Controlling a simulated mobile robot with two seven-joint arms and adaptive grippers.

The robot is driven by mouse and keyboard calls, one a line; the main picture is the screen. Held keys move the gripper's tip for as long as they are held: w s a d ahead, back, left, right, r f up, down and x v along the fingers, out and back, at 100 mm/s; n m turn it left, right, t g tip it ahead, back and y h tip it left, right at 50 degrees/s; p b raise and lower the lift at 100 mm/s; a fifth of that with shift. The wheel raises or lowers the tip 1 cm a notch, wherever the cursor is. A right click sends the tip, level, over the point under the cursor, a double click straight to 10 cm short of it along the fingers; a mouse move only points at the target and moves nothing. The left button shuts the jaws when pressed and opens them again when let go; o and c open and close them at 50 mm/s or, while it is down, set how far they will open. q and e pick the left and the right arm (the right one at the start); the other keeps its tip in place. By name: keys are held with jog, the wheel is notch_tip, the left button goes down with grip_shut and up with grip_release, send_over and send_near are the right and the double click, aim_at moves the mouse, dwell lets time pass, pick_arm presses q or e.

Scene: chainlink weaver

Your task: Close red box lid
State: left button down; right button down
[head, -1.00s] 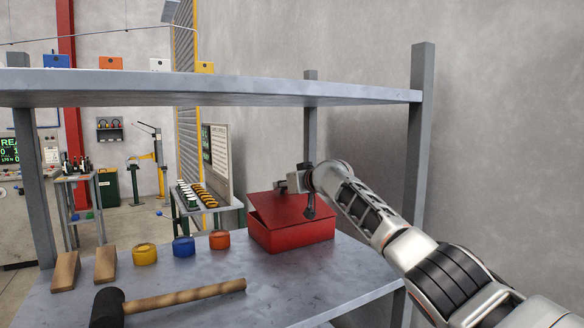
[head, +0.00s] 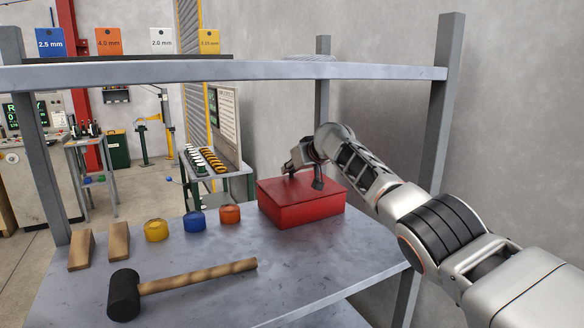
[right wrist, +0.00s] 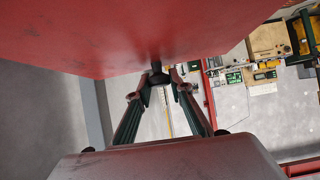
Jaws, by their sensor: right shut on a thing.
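The red box (head: 310,214) stands on the grey shelf board, toward its right rear. Its red lid (head: 283,190) lies flat or nearly flat over the box; I cannot tell whether a thin gap is left. My right gripper (head: 291,168) is over the far left part of the lid. In the right wrist view a large red surface of the box (right wrist: 110,35) fills the top, and the fingertips (right wrist: 160,78) close on a dark knob (right wrist: 157,72) beside it. My arm hides part of the lid's back. My left gripper is not in view.
A mallet (head: 190,280) lies at the shelf's front left. Yellow (head: 156,230), blue (head: 195,222) and orange (head: 230,214) round pieces and two wooden wedges (head: 118,242) stand left of the box. An upper shelf (head: 230,73) and a right post (head: 436,130) frame the space.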

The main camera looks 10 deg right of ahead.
jog(key=shift+r, duration=0.35)
jog(key=c, duration=1.8)
grip_release()
jog(key=shift+w, duration=0.1)
jog(key=shift+a+f, duration=0.1)
jog(key=shift+f, duration=0.15)
jog(key=shift+v, duration=1.2)
jog(key=v, duration=0.9)
jog(key=shift+s+r, duration=0.15)
jog(key=shift+s, duration=0.1)
